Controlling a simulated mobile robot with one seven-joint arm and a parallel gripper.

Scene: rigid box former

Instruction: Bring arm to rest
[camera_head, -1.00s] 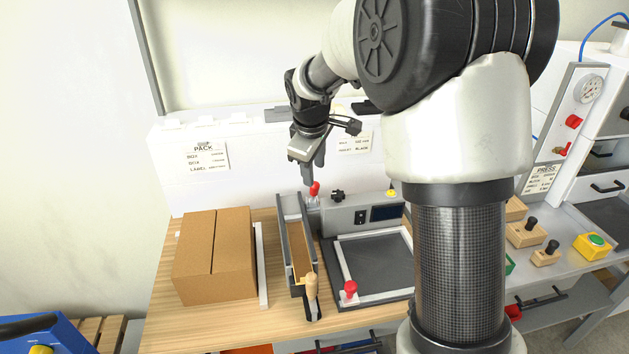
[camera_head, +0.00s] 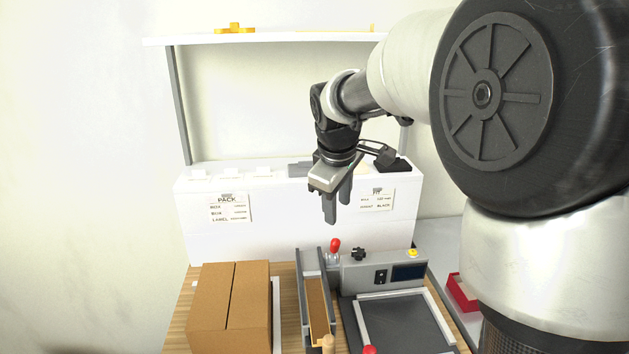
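My gripper (camera_head: 338,207) hangs fingers down in front of the white back panel, above the workbench. Its two fingers show apart with nothing between them, so it is open and empty. It is clear of the bench and of the red-knobbed lever (camera_head: 335,245) below it. My arm reaches in from the right, with its large elbow joint filling the right side of the view.
A closed cardboard box (camera_head: 230,310) stands on the wooden bench (camera_head: 180,325) at left. Beside it are a narrow grey channel (camera_head: 304,290) and a grey machine (camera_head: 350,278) with a framed dark plate (camera_head: 400,325). A shelf (camera_head: 290,38) runs above.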

